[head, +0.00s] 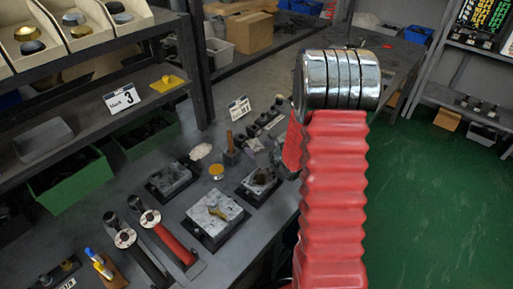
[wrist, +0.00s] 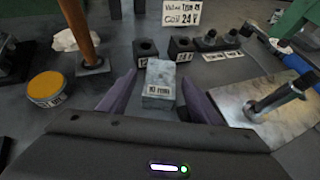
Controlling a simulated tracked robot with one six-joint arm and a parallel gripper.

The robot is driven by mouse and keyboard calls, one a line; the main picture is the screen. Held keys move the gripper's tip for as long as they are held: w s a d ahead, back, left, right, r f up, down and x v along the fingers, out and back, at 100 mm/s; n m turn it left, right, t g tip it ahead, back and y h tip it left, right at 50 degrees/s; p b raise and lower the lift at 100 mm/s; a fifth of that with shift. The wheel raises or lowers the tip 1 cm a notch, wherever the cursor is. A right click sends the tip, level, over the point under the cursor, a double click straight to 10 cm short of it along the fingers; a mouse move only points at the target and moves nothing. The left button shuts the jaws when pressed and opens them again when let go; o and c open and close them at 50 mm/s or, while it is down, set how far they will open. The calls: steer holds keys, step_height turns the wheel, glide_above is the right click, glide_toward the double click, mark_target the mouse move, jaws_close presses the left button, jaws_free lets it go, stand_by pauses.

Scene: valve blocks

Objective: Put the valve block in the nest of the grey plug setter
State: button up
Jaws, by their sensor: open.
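In the wrist view a pale, mottled metal block (wrist: 158,78) with a "10 mm" label stands upright on the bench; I take it for the valve block. My gripper (wrist: 160,88) is open, its two purple fingers on either side of the block, with gaps visible. In the head view my red arm hides the gripper. Two lever tools with round white tops lie at the bench front. One has a grey-black handle (head: 147,262), the other a red handle (head: 172,243). The grey one may be the grey plug setter; its nest cannot be made out.
Small black blocks (wrist: 182,48) stand just behind the block. A yellow tin (wrist: 47,87) and a wooden-handled tool (wrist: 88,45) are to the left. A metal plate with a bolt (wrist: 262,102) lies close right. A shelf (head: 95,125) overhangs the bench's left side.

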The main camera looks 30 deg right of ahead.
steer(key=v, duration=0.9)
steer(key=shift+s, duration=0.1)
steer(key=shift+r, duration=0.1)
stand_by(0.3)
steer(key=s+a+r+n+g+y, duration=0.1)
steer(key=s+a+r+n+y, duration=0.1)
steer(key=a+r+n, duration=0.35)
steer(key=s+a+r+n+g+y, duration=0.2)
steer(key=s+a+r+n+y, duration=0.1)
steer(key=a+n, duration=0.55)
steer(key=s+a+r+n+g+y, duration=0.15)
steer(key=a+r+n, duration=0.3)
steer(key=a, duration=0.55)
steer(key=s+a+r+n+g+h, duration=0.1)
steer(key=s+a+r+n+g, duration=0.15)
steer(key=s+n, duration=0.85)
steer(key=s+d+r+n+h, duration=0.3)
steer(key=s+d+n+h, duration=0.2)
steer(key=s+d+n, duration=0.1)
steer(key=shift+s+r, duration=0.2)
steer(key=shift+s, duration=0.3)
steer(key=shift+n+h, duration=0.25)
steer(key=shift+c, duration=0.2)
